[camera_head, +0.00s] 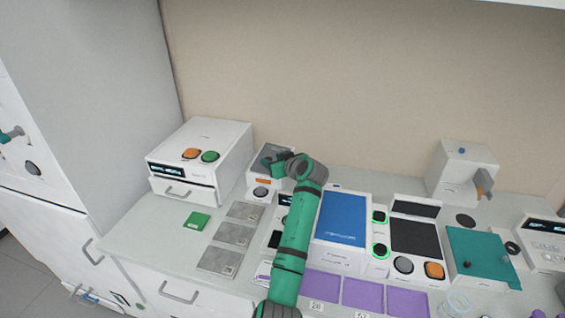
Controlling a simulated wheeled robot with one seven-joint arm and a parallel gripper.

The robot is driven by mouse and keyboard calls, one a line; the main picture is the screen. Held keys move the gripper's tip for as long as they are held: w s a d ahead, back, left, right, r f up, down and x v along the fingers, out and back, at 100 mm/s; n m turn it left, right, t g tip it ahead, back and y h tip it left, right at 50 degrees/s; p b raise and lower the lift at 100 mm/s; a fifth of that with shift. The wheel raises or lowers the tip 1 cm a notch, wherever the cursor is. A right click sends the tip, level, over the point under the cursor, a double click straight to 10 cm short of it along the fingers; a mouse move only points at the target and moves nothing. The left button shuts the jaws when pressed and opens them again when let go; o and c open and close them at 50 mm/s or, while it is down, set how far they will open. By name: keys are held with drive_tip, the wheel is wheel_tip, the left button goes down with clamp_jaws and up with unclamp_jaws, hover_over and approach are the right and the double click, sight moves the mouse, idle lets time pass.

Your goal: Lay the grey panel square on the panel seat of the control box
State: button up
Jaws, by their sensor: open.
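My green arm reaches up from the bottom, and my gripper (277,167) is at the small white box (258,190) at the back. The gripper is open, but its fingers are small and partly hidden by the arm. This box has a grey top, an orange label and a round dark knob on its front. I cannot tell whether the gripper touches the top. Three grey squares (233,234) lie in a row on the counter in front of it. The view does not settle which grey piece is the panel or which box is the control box.
A white unit (205,152) with orange and green buttons stands at the left, with a green square (197,220) before it. A blue-topped box (342,217), a dark-topped box (414,238), a teal plate (478,252) and purple mats (362,294) crowd the right.

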drive_tip(key=v, duration=1)
drive_tip(key=shift+r, duration=0.45)
drive_tip(key=shift+s+a, duration=0.1)
